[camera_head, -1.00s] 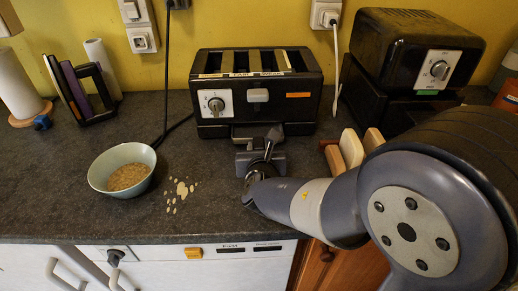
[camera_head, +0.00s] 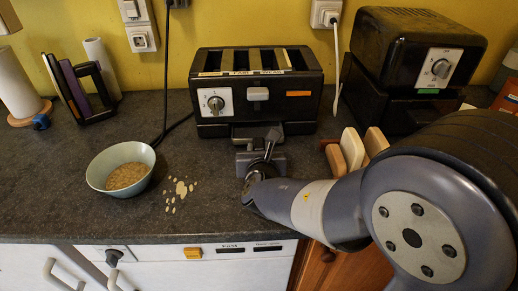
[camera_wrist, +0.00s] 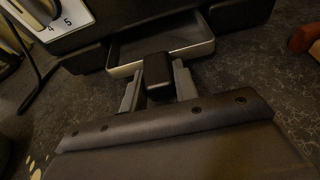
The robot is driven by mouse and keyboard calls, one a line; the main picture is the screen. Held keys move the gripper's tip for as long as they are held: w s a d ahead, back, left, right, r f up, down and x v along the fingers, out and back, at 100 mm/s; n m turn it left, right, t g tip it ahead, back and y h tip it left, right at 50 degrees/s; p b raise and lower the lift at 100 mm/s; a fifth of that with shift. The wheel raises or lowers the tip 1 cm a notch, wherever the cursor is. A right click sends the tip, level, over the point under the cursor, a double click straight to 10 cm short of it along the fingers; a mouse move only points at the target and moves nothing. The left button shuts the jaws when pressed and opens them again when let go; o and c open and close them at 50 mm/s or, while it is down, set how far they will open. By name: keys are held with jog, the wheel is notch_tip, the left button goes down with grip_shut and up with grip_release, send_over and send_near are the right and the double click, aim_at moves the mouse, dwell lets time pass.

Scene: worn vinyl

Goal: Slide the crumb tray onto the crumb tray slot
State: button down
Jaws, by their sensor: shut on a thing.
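The crumb tray (camera_wrist: 183,47) is a shallow dark tray with a pale metal rim and a dark block-shaped handle (camera_wrist: 157,72) on its front. In the wrist view its front part sticks out from under the black toaster (camera_head: 258,82), and its rear is hidden beneath the body, at the crumb tray slot. My gripper (camera_wrist: 157,88) is shut on the handle, one finger on each side. In the head view my gripper (camera_head: 262,158) is low over the counter, just in front of the toaster's base. How deep the tray sits in the slot is hidden.
A bowl of crumbs or grain (camera_head: 122,170) and scattered pale flakes (camera_head: 177,193) lie left on the dark counter (camera_head: 60,190). Wooden-looking slabs (camera_head: 352,150) stand right of my gripper. A black appliance (camera_head: 410,60) is at back right. A cord runs beside the toaster's left.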

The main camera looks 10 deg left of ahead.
grip_release()
dwell(0.8)
dwell(0.5)
jog(key=shift+p+v, duration=0.9)
jog(key=shift+v, duration=2.65)
jog(key=p+v, duration=0.2)
jog(key=v, duration=0.7)
jog(key=shift+s+r, duration=0.15)
jog(key=shift+s, duration=0.2)
jog(key=shift+s+d+r, duration=0.1)
jog(key=shift+s+d, duration=0.1)
jog(key=shift+s, duration=0.3)
jog(key=shift+w, duration=0.15)
